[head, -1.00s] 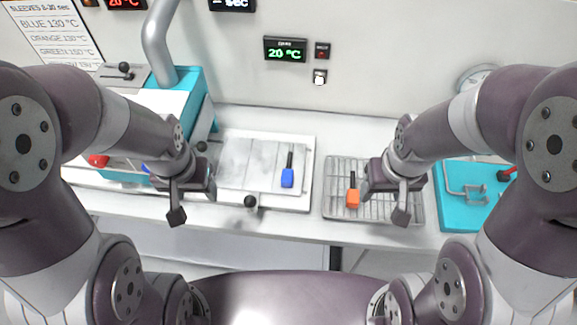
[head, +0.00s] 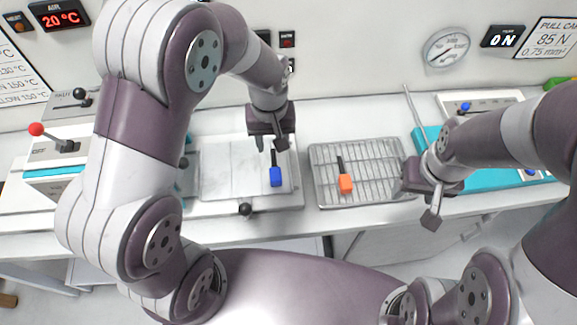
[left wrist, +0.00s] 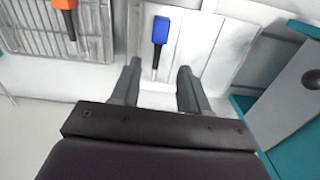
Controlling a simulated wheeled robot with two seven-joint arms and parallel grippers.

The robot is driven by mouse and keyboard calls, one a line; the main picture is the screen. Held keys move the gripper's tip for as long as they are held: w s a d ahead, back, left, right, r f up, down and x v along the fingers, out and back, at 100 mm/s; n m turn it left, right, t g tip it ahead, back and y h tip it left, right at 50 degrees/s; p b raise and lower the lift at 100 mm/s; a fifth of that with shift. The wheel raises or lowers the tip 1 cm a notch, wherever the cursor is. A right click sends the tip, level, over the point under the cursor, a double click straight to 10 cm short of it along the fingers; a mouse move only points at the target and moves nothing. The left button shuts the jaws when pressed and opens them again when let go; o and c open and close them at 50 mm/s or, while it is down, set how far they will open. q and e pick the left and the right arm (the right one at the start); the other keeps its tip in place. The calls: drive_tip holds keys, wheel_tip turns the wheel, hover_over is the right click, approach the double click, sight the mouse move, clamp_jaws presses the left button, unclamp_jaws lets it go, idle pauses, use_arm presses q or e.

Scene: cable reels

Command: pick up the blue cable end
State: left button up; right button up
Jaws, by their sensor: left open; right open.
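The blue cable end (head: 276,176) is a small blue block with a thin black cable. It lies on the white plate (head: 222,184) on the bench. My left gripper (head: 270,146) is open above the plate, at the cable side of the blue end. In the left wrist view the blue cable end (left wrist: 161,30) lies beyond the two fingertips (left wrist: 160,66), with its black cable pointing between them. My right gripper (head: 420,205) is open and empty at the front right of the wire rack.
An orange cable end (head: 345,184) lies on the wire rack (head: 375,187) right of the plate. A black knob (head: 245,209) stands at the plate's front edge. Teal machines stand at both sides. A wall with gauges rises behind the bench.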

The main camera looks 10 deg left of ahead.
sight(275, 171)
use_arm(q)
drive_tip(key=f+p, duration=0.1)
drive_tip(key=f, duration=0.5)
drive_tip(key=f+p, duration=0.1)
drive_tip(key=f, duration=0.5)
drive_tip(key=shift+s+d+f+p, duration=0.15)
drive_tip(key=shift+s+p, duration=0.05)
drive_tip(key=shift+p, duration=0.2)
drive_tip(key=shift+f, duration=0.2)
clamp_jaws()
